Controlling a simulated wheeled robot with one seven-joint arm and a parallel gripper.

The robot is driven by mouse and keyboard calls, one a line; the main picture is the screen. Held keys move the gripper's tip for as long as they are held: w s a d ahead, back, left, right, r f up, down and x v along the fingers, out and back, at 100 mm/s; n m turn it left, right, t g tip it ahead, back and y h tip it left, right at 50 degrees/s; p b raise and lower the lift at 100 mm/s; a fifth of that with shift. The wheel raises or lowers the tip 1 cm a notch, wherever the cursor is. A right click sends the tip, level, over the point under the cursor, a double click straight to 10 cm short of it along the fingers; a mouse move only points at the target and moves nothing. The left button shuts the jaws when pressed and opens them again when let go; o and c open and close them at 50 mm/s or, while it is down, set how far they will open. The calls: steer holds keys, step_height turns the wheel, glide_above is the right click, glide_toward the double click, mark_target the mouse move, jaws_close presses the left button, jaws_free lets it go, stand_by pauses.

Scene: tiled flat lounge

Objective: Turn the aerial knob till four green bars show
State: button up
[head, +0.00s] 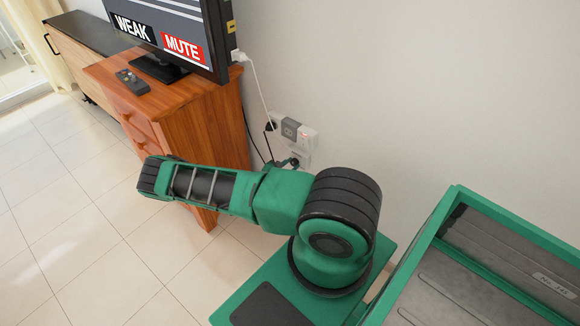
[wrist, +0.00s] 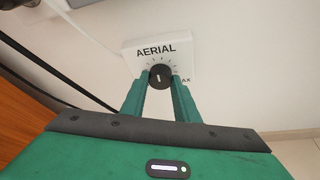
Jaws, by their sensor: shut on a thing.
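The black aerial knob (wrist: 160,76) sits on a white wall box marked AERIAL (wrist: 183,53) in the wrist view. A pale pointer line on the knob points roughly up, among tick marks on the box. My gripper (wrist: 160,90) is shut on the knob, with a green finger on either side of it. In the head view my arm hides most of the gripper. The TV screen (head: 160,22) shows the words WEAK and MUTE, and its upper part is cut off by the picture edge. No green bars are visible on the part in view.
A wooden cabinet (head: 203,110) carries the TV and a remote (head: 132,82), close beside my arm. A white cable (head: 260,88) runs down to wall sockets (head: 292,132). The tiled floor (head: 75,215) at left is clear.

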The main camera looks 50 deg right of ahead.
steer(key=shift+m+t, duration=0.7)
steer(key=shift+m, duration=0.1)
steer(key=o, duration=1.1)
steer(key=v, duration=1)
steer(key=shift+s+a, duration=0.1)
steer(key=shift+a, duration=0.3)
